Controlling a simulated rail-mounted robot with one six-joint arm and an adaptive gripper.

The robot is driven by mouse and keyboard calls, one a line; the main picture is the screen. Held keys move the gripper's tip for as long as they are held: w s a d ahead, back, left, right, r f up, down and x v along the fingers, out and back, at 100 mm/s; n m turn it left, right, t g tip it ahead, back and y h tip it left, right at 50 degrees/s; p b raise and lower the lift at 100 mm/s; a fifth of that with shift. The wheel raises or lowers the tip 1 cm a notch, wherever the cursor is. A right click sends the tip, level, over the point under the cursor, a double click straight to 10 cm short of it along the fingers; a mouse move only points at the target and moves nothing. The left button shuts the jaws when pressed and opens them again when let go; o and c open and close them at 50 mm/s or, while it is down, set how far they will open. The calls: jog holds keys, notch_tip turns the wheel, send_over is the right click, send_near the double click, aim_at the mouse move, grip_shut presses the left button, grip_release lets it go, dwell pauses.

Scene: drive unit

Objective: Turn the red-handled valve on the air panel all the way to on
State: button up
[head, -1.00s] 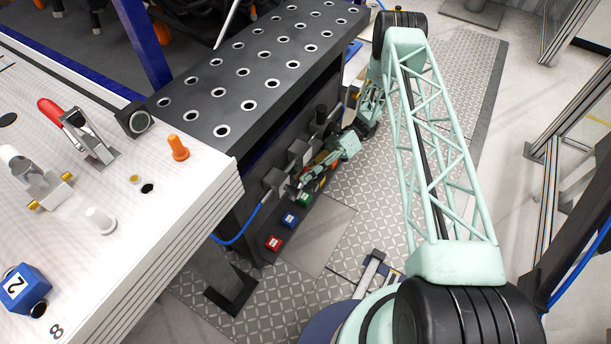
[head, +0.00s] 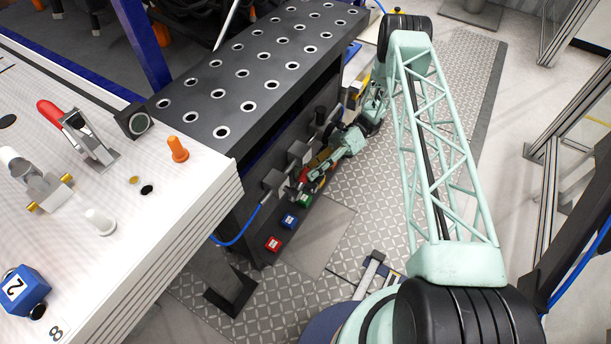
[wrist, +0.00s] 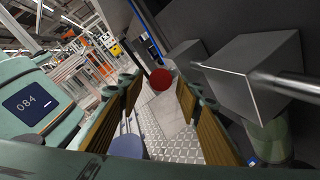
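The air panel (head: 268,215) is the dark face under the black perforated bench, with grey blocks and a blue hose on it. My gripper (head: 298,188) is close to this face in the head view and hides part of it. A small red part, seemingly the valve's handle (head: 303,174), shows beside the fingers. In the wrist view, a round red end (wrist: 161,79) appears between and beyond the two brown-padded fingers of my gripper (wrist: 159,91). The fingers are apart, with visible gaps to the red end. I cannot tell the depth between them, or the valve's exact angle.
A grey block (wrist: 255,75) with a metal rod lies close to the right finger. Green, blue (head: 289,220) and red (head: 273,243) buttons sit lower on the face. A blue hose (head: 240,236) loops below the bench.

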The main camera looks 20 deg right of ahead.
jog(key=v, duration=0.9)
jog(key=shift+c, duration=0.5)
